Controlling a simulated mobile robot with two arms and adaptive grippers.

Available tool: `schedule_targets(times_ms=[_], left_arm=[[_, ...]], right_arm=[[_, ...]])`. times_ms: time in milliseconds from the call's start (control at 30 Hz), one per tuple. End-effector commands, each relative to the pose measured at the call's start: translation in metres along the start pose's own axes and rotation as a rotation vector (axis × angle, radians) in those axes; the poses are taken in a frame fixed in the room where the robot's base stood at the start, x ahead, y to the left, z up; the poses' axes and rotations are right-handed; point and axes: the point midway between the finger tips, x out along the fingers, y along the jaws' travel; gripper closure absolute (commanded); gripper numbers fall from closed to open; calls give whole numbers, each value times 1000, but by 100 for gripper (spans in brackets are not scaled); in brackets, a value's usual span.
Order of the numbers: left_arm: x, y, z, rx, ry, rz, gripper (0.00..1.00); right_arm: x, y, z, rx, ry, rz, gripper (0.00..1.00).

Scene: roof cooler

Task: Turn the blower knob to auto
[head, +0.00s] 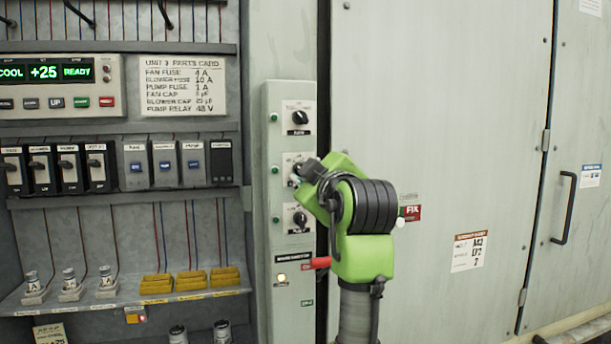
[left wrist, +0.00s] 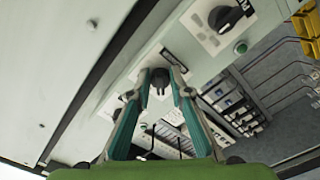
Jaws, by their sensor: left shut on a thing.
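A narrow control panel (head: 272,190) carries three black knobs in a column, in the head view. The top knob (head: 300,117) and the bottom knob (head: 300,219) are uncovered. My left gripper (head: 303,172) is at the middle knob and mostly hides it. In the left wrist view, my left gripper (left wrist: 160,76) has one finger on each side of the dark middle knob (left wrist: 158,84) and is shut on it. Another black knob (left wrist: 226,17) shows at the upper right there. The knob labels are too small to read, and the middle knob's pointer direction is unclear. My right gripper is not in view.
A shelf (head: 225,293) with yellow trays (head: 190,281) and fuses is at left. Breakers (head: 70,168) and a display (head: 45,72) are above it. Large cabinet doors (head: 440,130) stand at right.

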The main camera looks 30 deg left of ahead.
Motion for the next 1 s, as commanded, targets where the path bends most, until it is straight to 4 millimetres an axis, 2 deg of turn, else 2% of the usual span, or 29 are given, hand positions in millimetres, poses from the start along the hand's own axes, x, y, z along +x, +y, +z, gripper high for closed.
schedule_targets(times_ms=[133, 167, 200, 567, 667, 1000], left_arm=[[0, 0, 0, -1, 1, 1, 100], [0, 0, 0, -1, 1, 1, 73], [0, 0, 0, -1, 1, 1, 65], [-2, 0, 0, 0, 1, 1, 65], [-12, 0, 0, 0, 1, 2, 65], [-66, 1, 1, -1, -1, 3, 65]], right_arm=[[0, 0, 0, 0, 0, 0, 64], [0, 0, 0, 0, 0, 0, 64], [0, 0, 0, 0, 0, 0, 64], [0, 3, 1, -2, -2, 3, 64], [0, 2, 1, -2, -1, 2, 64], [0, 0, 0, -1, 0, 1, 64]])
